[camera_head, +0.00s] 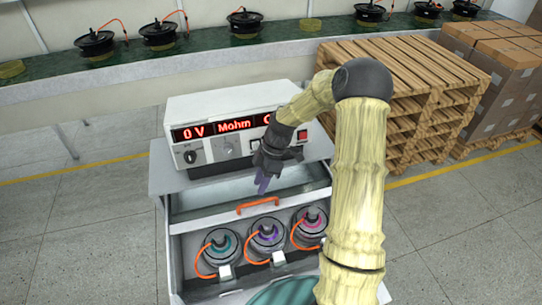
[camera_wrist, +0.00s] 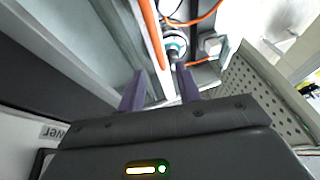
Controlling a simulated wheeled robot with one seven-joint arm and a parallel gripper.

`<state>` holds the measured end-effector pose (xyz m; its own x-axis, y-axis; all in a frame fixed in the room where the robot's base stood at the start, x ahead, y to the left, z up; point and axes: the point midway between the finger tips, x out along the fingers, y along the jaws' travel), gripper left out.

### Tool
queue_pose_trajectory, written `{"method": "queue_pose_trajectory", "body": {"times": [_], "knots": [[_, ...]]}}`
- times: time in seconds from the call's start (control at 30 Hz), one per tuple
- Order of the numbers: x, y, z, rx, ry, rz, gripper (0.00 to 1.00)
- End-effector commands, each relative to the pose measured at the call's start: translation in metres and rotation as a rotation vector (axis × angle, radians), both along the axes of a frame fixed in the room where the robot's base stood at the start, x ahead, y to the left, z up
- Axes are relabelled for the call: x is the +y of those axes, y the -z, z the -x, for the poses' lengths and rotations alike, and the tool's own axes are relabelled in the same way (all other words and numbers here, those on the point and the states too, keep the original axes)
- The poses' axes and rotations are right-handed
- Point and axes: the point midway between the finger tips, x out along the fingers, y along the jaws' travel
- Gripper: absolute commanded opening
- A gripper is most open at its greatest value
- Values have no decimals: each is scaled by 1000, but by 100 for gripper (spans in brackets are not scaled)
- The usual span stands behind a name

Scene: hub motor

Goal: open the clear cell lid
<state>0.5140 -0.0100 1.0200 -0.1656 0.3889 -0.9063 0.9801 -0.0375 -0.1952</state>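The test cell (camera_head: 172,265) stands below the meter, with a clear lid (camera_head: 205,212) that looks closed over the motors. An orange bar handle (camera_head: 258,204) lies along the lid's front upper part. My gripper (camera_head: 263,186) hangs just above and behind the handle, pointing down. In the wrist view my gripper (camera_wrist: 160,88) has its two purple fingers apart with nothing held between them. Whether a finger touches the handle cannot be told.
A white meter box (camera_head: 235,125) with a red display stands on the cell's back, close behind my gripper. Several motors with orange cables (camera_head: 268,236) sit inside the cell. Wooden pallets (camera_head: 415,75) and cartons (camera_head: 500,65) stand at the right. A green conveyor (camera_head: 210,45) runs along the back.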

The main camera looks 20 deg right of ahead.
Motion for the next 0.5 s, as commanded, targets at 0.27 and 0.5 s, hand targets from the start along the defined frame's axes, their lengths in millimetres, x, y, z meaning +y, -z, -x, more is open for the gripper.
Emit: {"method": "queue_pose_trajectory", "body": {"times": [0.27, 0.5], "knots": [[-22, -50, -10, -5, 2, 1, 34], [-39, -89, -18, -3, 1, 0, 34]]}}
